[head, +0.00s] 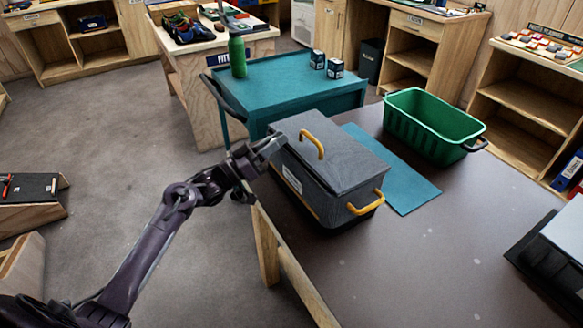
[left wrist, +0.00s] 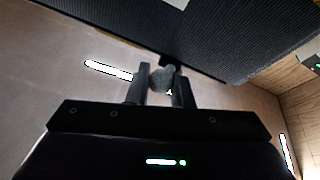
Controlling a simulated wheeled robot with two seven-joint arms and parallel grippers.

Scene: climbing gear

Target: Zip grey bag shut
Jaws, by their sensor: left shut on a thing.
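The grey bag (head: 335,150) is a boxy case with two yellow handles, standing near the table's left edge. Its top flap lies down over the body; I cannot tell how far the zip is closed. In the left wrist view, the bag's dark woven side (left wrist: 150,28) fills the top. My left gripper (head: 272,143) is at the bag's far left corner, shut on a small grey piece (left wrist: 162,78) that looks like the zip pull. The fingers (left wrist: 160,88) partly hide it. My right gripper is not in view.
The brown table (head: 400,260) bears a teal mat (head: 410,190) and an open green crate (head: 430,125) right of the bag. A teal cart (head: 285,85) with a green bottle (head: 237,55) stands behind. The table's front middle is clear.

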